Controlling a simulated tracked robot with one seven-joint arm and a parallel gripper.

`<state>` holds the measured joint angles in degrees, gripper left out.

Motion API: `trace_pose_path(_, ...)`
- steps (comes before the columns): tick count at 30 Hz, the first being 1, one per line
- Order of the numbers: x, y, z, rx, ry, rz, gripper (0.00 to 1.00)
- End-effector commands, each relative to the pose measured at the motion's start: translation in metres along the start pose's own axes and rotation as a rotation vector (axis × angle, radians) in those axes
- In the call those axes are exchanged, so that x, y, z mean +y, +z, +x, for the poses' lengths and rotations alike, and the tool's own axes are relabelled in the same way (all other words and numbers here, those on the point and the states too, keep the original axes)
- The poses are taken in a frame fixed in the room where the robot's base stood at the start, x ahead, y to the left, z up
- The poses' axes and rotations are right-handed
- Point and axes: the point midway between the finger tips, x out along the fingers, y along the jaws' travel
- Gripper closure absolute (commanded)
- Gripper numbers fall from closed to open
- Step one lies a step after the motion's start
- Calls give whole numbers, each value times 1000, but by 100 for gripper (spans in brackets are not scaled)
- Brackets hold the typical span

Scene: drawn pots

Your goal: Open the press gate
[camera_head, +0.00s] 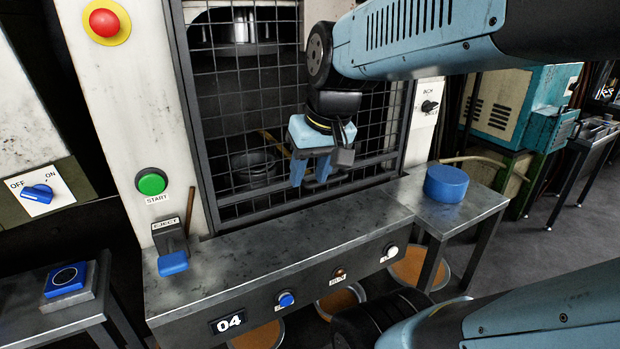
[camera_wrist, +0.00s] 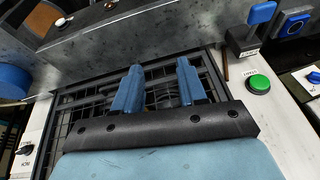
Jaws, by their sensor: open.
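The press gate (camera_head: 262,207) is a dark frame with wire mesh across the press opening. It is down, its lower bar close above the metal ledge (camera_head: 290,232). My gripper (camera_head: 310,182) is in front of the lower part of the mesh, near the lower bar, with its two blue fingers apart and nothing visible between them. In the wrist view the fingertips (camera_wrist: 160,67) are spread over the gate's mesh (camera_wrist: 88,100). I cannot tell whether they touch the gate. The gripper and arm hide part of the mesh.
A green START button (camera_head: 151,182) and a blue EJECT lever (camera_head: 173,262) are left of the gate. A red button (camera_head: 104,22) sits above. A blue cylinder (camera_head: 446,184) stands on the right side table. A pot (camera_head: 254,166) shows behind the mesh. The ledge is clear.

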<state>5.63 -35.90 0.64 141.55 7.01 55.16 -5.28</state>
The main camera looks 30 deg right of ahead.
Motion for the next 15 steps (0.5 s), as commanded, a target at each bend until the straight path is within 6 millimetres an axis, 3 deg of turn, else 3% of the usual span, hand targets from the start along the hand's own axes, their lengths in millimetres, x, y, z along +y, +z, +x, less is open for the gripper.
trace_pose_path(15,41,-46,73,-319,-364,272,59)
